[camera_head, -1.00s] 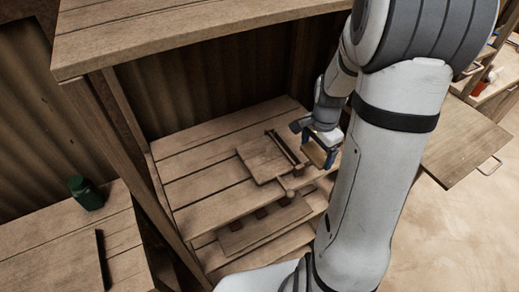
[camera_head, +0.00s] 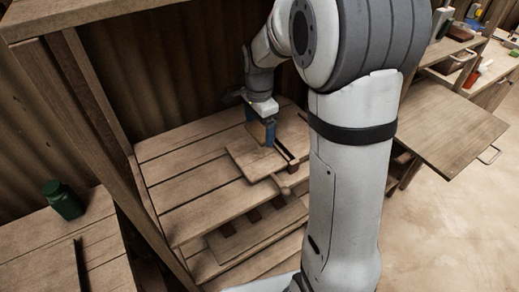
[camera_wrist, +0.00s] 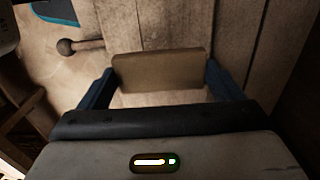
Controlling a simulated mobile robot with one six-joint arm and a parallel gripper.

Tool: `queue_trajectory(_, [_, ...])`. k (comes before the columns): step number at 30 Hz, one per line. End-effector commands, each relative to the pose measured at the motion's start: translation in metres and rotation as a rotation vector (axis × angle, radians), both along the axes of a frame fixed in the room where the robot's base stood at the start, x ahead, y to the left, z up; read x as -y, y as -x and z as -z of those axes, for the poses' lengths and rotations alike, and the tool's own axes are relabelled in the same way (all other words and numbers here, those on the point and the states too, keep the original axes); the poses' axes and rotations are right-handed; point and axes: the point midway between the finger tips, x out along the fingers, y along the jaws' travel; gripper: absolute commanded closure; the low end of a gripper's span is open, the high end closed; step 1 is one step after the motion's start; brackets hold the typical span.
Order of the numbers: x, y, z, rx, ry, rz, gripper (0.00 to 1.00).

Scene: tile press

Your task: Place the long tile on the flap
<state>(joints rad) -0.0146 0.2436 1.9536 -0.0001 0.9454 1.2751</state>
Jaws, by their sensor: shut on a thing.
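My gripper (camera_head: 262,130) is shut on the long tile, a tan block. In the wrist view the tile (camera_wrist: 160,72) spans the gap between the two blue fingers of my gripper (camera_wrist: 160,80). In the head view my gripper points down over the flap (camera_head: 250,162), a square wooden board on the slatted bench. The fingers cover part of the flap. Whether the tile touches the flap or hangs just above it, I cannot tell. A round-ended wooden handle (camera_wrist: 66,46) shows left of the tile in the wrist view.
The slatted bench (camera_head: 180,190) is clear to the left of the flap. A lower board (camera_head: 255,232) sits in front. A shelf top (camera_head: 100,15) overhangs the bench. A green jar (camera_head: 62,200) stands at far left. An open drawer panel (camera_head: 455,135) juts out at right.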

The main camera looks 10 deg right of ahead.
Motion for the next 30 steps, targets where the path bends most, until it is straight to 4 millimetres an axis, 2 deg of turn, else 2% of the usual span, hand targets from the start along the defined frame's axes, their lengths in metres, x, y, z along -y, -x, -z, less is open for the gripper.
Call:
queue_trajectory(3, [0.000,0.001,0.020,-0.003,0.000,0.000,0.38])
queue_trajectory(8, [0.000,0.000,0.035,-0.001,-0.001,0.000,0.38])
queue_trajectory(15, [0.000,0.001,0.066,-0.002,0.000,-0.001,0.38])
queue_trajectory(27, [0.000,0.000,0.073,0.001,0.000,-0.002,0.38])
queue_trajectory(28, [0.000,0.000,0.071,0.001,0.000,-0.002,0.11])
queue_trajectory(30, [0.000,0.000,0.071,0.001,0.000,-0.002,0.05])
